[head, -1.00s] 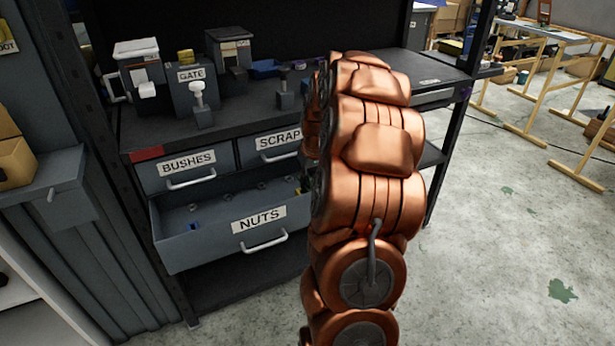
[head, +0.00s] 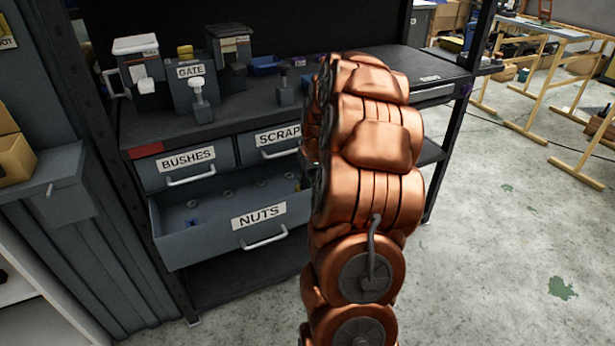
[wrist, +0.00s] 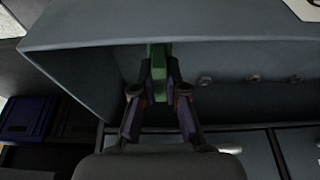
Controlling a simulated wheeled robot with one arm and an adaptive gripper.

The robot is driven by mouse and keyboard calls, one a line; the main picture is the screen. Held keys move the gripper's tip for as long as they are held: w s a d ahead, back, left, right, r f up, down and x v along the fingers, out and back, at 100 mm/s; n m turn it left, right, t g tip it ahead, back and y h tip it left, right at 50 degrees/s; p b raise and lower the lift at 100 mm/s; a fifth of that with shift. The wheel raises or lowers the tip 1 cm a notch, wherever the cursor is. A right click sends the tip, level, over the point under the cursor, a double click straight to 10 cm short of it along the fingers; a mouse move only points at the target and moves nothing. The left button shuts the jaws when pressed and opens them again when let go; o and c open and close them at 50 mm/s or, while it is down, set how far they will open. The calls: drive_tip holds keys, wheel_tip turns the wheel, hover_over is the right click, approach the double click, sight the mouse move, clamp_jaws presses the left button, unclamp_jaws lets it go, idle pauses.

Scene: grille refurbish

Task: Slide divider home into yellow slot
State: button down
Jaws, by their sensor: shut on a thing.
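My gripper (wrist: 158,98) shows in the wrist view, shut on a slim green piece, which I take to be the divider (wrist: 159,72). The piece stands between the fingertips, and its upper end overlaps the grey drawer wall in the picture. The open drawer labelled NUTS (head: 196,246) shows in the head view; the wrist view also shows its wall (wrist: 100,32). My copper arm hides the gripper and the drawer's right end in the head view. I see no yellow slot in either view. I cannot tell whether the divider touches the drawer.
Several round studs (wrist: 250,79) stand on the drawer floor, with a small blue piece (head: 192,222) at its left. Closed BUSHES (head: 187,160) and SCRAP (head: 272,137) drawers sit above. The GATE fixture (head: 193,88) stands on the bench. Open floor lies right.

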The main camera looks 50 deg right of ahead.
sight(308, 185)
drive_tip(key=shift+f+b, duration=0.35)
drive_tip(key=shift+f, duration=1.15)
drive_tip(key=c, duration=1.1)
unclamp_jaws()
drive_tip(key=shift+c, duration=0.2)
drive_tip(key=shift+r, duration=0.15)
drive_tip(key=v, duration=1.1)
drive_tip(key=shift+r, duration=0.35)
drive_tip(key=shift+s+a, duration=0.1)
drive_tip(key=shift+s, duration=0.05)
